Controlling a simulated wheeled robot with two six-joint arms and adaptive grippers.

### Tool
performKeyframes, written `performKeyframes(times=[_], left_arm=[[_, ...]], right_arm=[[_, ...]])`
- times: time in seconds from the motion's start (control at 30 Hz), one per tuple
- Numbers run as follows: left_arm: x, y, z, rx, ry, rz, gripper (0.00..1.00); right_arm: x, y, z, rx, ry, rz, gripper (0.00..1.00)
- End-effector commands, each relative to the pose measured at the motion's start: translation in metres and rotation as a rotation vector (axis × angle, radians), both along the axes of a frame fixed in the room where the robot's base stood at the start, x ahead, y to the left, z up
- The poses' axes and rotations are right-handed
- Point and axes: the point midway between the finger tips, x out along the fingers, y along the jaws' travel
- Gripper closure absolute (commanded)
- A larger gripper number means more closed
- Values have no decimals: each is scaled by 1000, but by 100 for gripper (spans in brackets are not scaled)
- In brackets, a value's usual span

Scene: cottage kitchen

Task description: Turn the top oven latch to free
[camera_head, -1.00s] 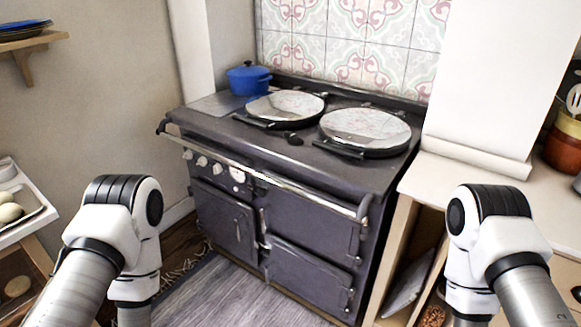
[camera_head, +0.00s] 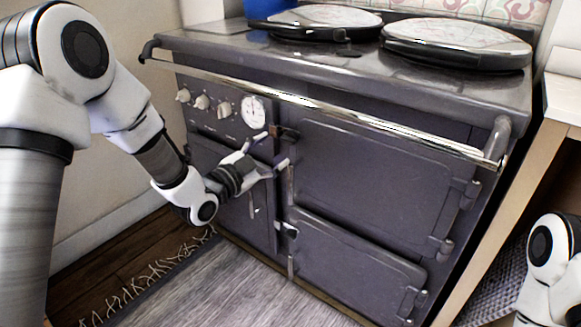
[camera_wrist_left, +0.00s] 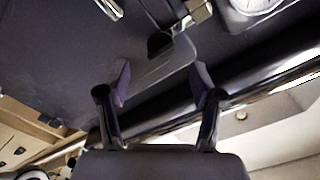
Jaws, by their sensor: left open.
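The dark grey range cooker (camera_head: 370,180) fills the middle of the head view. The top oven latch (camera_head: 287,134) is a small metal piece at the upper left edge of the closed top oven door (camera_head: 365,180). In the wrist view, the latch (camera_wrist_left: 192,14) shows near the top edge, with a dark knob beside it. My left gripper (camera_head: 271,150) is open and empty, its fingertips just left of the latch and apart from it. In the wrist view, the left gripper's fingers (camera_wrist_left: 160,80) are spread below the latch. My right gripper is out of view.
A metal rail (camera_head: 310,102) runs across the cooker front above the doors. Knobs (camera_head: 202,102) and a dial (camera_head: 254,110) sit on the left panel. A lower door (camera_head: 350,270) is shut. A wooden shelf unit (camera_head: 510,200) stands right. The rug (camera_head: 240,285) in front is clear.

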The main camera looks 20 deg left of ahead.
Motion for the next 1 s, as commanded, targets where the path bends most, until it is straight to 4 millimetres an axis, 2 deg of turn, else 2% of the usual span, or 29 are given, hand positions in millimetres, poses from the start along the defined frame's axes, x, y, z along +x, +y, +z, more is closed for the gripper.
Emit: performKeyframes(times=[0.4, 0.5, 0.7, 0.73, 0.87, 0.9, 1.0], left_arm=[[64, -24, 1, 3, -3, -1, 34], [71, -26, 2, 1, 0, -1, 34], [72, -26, 2, 0, 1, 1, 34], [72, -26, 2, 0, 1, 1, 38], [71, -26, 2, 0, 1, 1, 84], [71, -26, 2, 0, 1, 1, 98], [71, -26, 2, 0, 1, 1, 100]], right_arm=[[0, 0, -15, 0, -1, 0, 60], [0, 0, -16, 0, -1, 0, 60], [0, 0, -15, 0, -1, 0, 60], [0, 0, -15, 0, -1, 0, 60], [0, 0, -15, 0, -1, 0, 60], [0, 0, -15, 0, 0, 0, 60], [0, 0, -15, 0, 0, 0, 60]])
